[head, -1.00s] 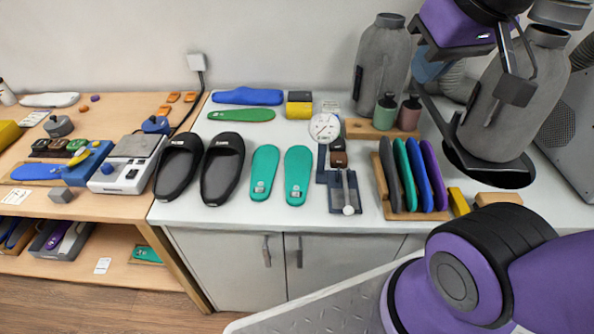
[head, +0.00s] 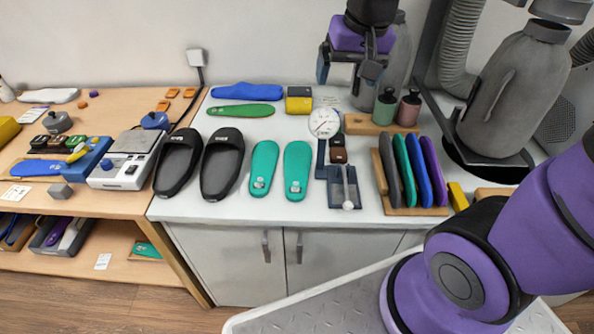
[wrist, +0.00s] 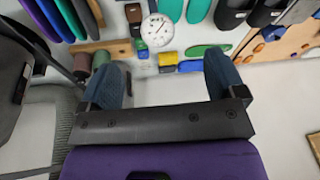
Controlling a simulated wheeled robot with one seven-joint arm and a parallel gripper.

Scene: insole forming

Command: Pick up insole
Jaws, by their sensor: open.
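Two teal insoles (head: 263,168) (head: 297,170) lie side by side on the white counter. A blue insole (head: 247,93) and a green insole (head: 241,110) lie flat behind them. A grey, a green, a blue and a purple insole (head: 433,172) stand in a wooden rack (head: 416,210) to the right. My gripper (head: 346,80) is open and empty, high at the back of the counter, in front of a grey bottle. In the wrist view my gripper (wrist: 165,75) has its fingers spread, with the green insole (wrist: 205,51) and blue insole (wrist: 190,67) beyond them.
Black slides (head: 222,164) sit left of the teal insoles. A round dial gauge (head: 323,123) stands between the teal insoles and the rack. Dark green and pink bottles (head: 408,108) stand behind the rack. A large grey vessel (head: 510,95) is at right.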

